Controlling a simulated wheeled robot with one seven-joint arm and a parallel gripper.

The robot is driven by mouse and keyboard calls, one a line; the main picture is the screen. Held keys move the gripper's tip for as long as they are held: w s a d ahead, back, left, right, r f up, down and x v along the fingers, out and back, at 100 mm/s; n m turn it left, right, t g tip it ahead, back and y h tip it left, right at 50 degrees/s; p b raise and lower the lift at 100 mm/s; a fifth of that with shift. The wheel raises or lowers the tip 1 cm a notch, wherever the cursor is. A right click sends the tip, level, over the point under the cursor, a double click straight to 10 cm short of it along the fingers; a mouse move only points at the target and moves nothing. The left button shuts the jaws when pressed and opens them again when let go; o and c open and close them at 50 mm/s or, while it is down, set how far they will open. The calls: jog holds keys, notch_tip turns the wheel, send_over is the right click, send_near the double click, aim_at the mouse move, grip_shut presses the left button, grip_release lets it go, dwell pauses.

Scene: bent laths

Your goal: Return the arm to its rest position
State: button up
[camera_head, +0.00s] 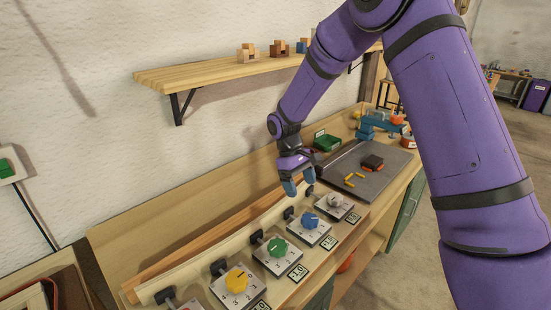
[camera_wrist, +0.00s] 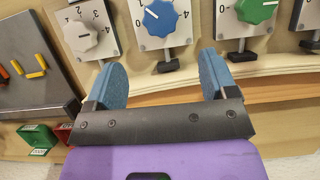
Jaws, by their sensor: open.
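My gripper (camera_head: 298,188) has blue fingertips on a purple wrist and hangs above the workbench, behind the row of dial plates. In the wrist view my gripper (camera_wrist: 163,78) is open, with its two fingers apart and nothing between them. The blue dial (camera_head: 309,221) lies close to it and shows beyond the fingers in the wrist view (camera_wrist: 160,19). The white dial (camera_head: 335,200) is to its right, and the green dial (camera_head: 277,248) and yellow dial (camera_head: 237,280) are toward the front left. My purple arm reaches in from the right.
A wooden shelf (camera_head: 215,74) with small blocks hangs on the wall above the bench. A dark mat (camera_head: 340,182) holds yellow pieces and a dark block. A green bin (camera_head: 327,142) stands at the back. Black clamps and small number tags line the dial plates.

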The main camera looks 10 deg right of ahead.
jog(key=s+d+r+m+t+y, duration=0.1)
jog(key=s+d+r+m+t, duration=0.15)
jog(key=s+r, duration=0.55)
jog(key=s+d+r+m+t, duration=0.1)
jog(key=s+d+r, duration=0.25)
jog(key=r, duration=0.85)
jog(key=s+d+r+m+t, duration=0.1)
jog(key=s+r+t, duration=0.1)
jog(key=s, duration=0.8)
jog(key=s+d+r+m+t+y, duration=0.1)
jog(key=s+r, duration=0.4)
jog(key=s, duration=0.5)
jog(key=shift+s+d+m+t, duration=0.15)
jog(key=shift+d+m+t, duration=0.55)
jog(key=shift+t, duration=0.55)
jog(key=shift+r, duration=0.1)
